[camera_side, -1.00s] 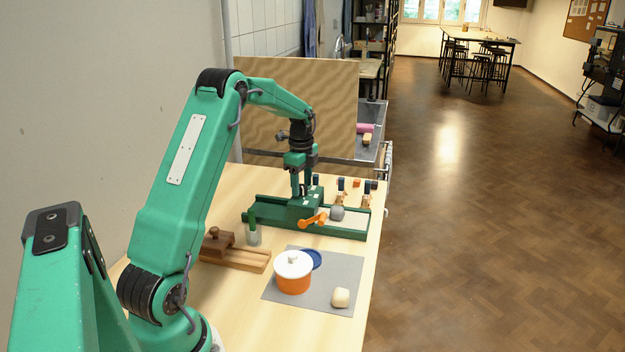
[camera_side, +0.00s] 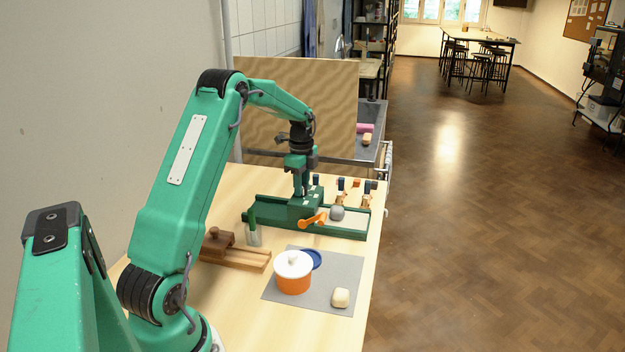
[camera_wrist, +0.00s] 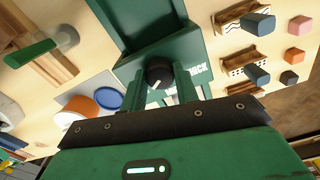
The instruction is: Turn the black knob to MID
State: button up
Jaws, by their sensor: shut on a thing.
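The black knob (camera_wrist: 158,72) sits on top of a green box (camera_wrist: 195,48) in the wrist view. A small white mark shows on its near edge. White lettering ending in "ICK" lies to its right; I cannot make out a MID label. My gripper (camera_wrist: 161,88) has one finger on each side of the knob and is shut on it. In the side view my gripper (camera_side: 302,190) points straight down onto the green box (camera_side: 304,208), and the fingers hide the knob there.
An orange lever (camera_side: 312,219) and a grey ball (camera_side: 337,213) are at the box's right. An orange pot (camera_side: 293,280), a blue disc (camera_side: 311,259) and a pale lump (camera_side: 340,298) are on a grey mat (camera_side: 345,270). A wooden slide (camera_side: 240,258) lies left.

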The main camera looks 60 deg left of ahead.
jog(key=n, duration=1.1)
jog(key=shift+r, duration=0.1)
jog(key=shift+n, duration=0.3)
dwell(0.4)
jog(key=o, duration=1)
